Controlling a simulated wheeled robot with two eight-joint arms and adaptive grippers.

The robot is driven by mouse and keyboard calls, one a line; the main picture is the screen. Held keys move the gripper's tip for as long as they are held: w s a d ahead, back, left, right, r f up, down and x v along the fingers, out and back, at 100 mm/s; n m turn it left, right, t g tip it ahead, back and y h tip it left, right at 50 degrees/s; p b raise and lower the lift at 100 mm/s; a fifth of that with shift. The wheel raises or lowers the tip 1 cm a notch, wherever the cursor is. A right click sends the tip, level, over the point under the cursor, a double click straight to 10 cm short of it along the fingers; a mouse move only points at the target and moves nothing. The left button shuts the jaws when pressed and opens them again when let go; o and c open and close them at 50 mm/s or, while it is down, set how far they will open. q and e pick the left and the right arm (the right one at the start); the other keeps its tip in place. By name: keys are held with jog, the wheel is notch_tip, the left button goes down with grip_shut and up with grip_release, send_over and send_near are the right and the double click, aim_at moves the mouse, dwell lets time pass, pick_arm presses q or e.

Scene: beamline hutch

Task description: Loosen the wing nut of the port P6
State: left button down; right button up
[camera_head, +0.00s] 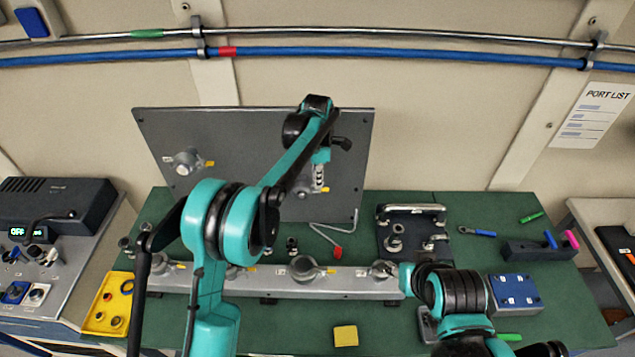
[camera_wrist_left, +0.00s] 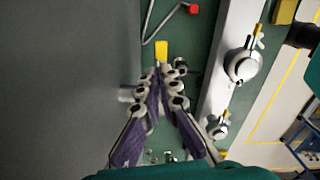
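My left gripper (camera_head: 319,176) hangs at the right-hand port (camera_head: 303,187) of the upright grey panel (camera_head: 250,140), beside its yellow tag (camera_head: 325,190). In the left wrist view, the purple-padded fingers (camera_wrist_left: 162,82) converge towards their tips, close to the panel face and just below the yellow tag (camera_wrist_left: 161,50). A pale port part (camera_wrist_left: 125,95) shows left of the fingers. The wing nut is hidden or too small to make out, and so is any grip on it. Port numbers are not legible. My right arm is folded at the lower right; its gripper cannot be made out.
A second port (camera_head: 187,160) sits on the panel's left. A grey rail (camera_head: 345,285) with several ports runs across the green bench (camera_head: 300,318). A red-tipped bent tool (camera_head: 336,250) lies between panel and rail. A yellow block (camera_head: 345,335) lies in front; a yellow tray (camera_head: 98,318) is left.

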pick_arm(q)
jog(key=n+b, duration=0.1)
jog(key=n, duration=0.3)
jog(key=shift+n, duration=0.3)
dwell(0.3)
jog(key=c, duration=2)
grip_release()
jog(key=shift+c, duration=0.2)
notch_tip(320, 180, up, 12)
